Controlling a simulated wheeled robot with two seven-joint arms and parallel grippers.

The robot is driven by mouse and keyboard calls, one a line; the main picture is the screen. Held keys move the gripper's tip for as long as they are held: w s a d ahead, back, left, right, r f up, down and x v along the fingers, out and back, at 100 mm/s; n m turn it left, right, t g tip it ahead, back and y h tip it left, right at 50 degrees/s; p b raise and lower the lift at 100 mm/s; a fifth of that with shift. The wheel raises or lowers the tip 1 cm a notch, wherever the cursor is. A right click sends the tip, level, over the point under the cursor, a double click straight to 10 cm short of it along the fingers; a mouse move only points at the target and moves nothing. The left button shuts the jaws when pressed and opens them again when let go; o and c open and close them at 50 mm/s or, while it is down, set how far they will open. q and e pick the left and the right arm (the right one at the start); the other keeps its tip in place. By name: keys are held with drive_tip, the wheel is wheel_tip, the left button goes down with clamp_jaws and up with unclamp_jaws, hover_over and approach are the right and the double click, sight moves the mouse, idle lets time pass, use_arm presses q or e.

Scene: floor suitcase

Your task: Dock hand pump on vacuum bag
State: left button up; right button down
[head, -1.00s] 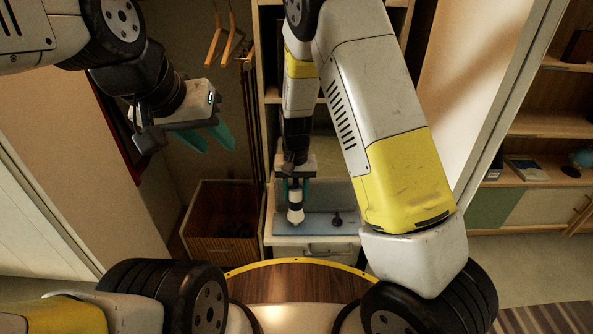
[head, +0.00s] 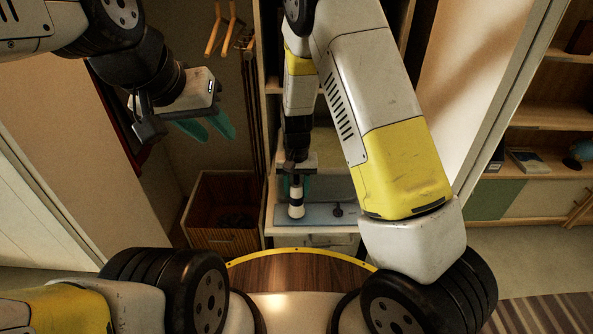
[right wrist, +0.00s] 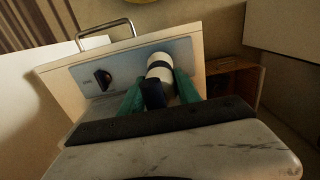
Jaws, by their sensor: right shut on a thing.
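The hand pump (head: 296,203) is a white cylinder with a dark band, upright in the head view. My right gripper (head: 297,186) is shut on it from above. The pump also shows between the teal fingers in the right wrist view (right wrist: 160,75). The vacuum bag (head: 318,214) lies flat and blue-grey under the pump. The pump's lower end is at the bag's surface; its tip and any valve under it are hidden, so I cannot tell whether they are joined. My left gripper (head: 206,128) is open and empty, in the air at upper left.
A small dark knob-like piece (head: 337,210) stands on the bag, right of the pump. The bag lies on a pale drawer or shelf with a metal handle (right wrist: 105,32). A wooden box (head: 224,238) stands to the left. Hangers (head: 222,35) hang above.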

drive_tip(key=shift+f, duration=0.6)
idle(0.7)
drive_tip(key=c, duration=1.1)
unclamp_jaws()
drive_tip(key=shift+c, duration=0.2)
drive_tip(key=shift+r, duration=5.5)
